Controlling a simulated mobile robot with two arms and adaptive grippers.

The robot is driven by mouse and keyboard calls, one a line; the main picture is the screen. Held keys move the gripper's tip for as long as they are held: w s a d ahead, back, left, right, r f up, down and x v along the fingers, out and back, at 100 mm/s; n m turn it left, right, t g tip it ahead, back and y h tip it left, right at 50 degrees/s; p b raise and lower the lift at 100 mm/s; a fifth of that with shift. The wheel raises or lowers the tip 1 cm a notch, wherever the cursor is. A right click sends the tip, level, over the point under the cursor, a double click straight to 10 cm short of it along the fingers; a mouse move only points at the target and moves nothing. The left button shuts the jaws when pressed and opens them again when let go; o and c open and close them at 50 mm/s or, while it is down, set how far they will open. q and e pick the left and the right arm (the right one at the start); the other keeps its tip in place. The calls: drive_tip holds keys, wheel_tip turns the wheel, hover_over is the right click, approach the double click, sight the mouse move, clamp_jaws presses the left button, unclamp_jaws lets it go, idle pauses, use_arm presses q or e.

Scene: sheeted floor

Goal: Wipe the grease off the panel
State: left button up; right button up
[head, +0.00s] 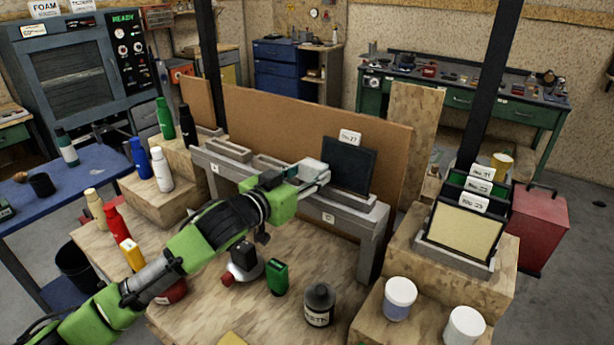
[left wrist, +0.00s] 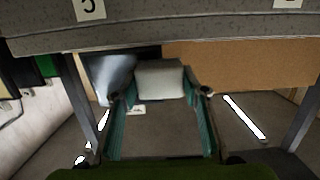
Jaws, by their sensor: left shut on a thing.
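The dark panel (head: 349,166) stands upright in a slotted holder on the grey rack (head: 372,228), with a white tag on its top edge. My left gripper (head: 312,181) is at the panel's left side, shut on a pale block (head: 311,167). In the left wrist view the block (left wrist: 160,80) sits between the teal fingers (left wrist: 160,108). The panel (left wrist: 112,75) shows behind it there, partly covered, with a pale bluish patch or sheen. I cannot tell whether that patch is grease, or whether the block touches the panel. My right gripper is not in view.
A brown board (head: 270,118) stands behind the rack. More tagged panels (head: 463,236) stand in a holder at right, near two white-lidded jars (head: 399,297). Bottles (head: 162,170) crowd the left steps. A dark bottle (head: 319,303) and green can (head: 277,277) stand in front.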

sight(336, 172)
use_arm(q)
drive_tip(key=shift+x, duration=1)
idle(0.3)
drive_tip(key=shift+s, duration=0.1)
drive_tip(key=shift+s+d+p, duration=0.25)
drive_tip(key=shift+s+d, duration=0.3)
drive_tip(key=shift+d, duration=0.2)
drive_tip(key=shift+s+d+p, duration=0.2)
drive_tip(key=shift+s+d, duration=0.35)
drive_tip(key=shift+d, duration=0.25)
drive_tip(key=shift+d+r, duration=0.1)
drive_tip(key=shift+w+a+p, duration=0.45)
drive_tip(key=shift+w+a, duration=0.15)
drive_tip(key=shift+a, duration=0.25)
drive_tip(key=shift+w+a+p, duration=0.4)
drive_tip(key=shift+w+a, duration=0.25)
drive_tip(key=shift+a, duration=0.2)
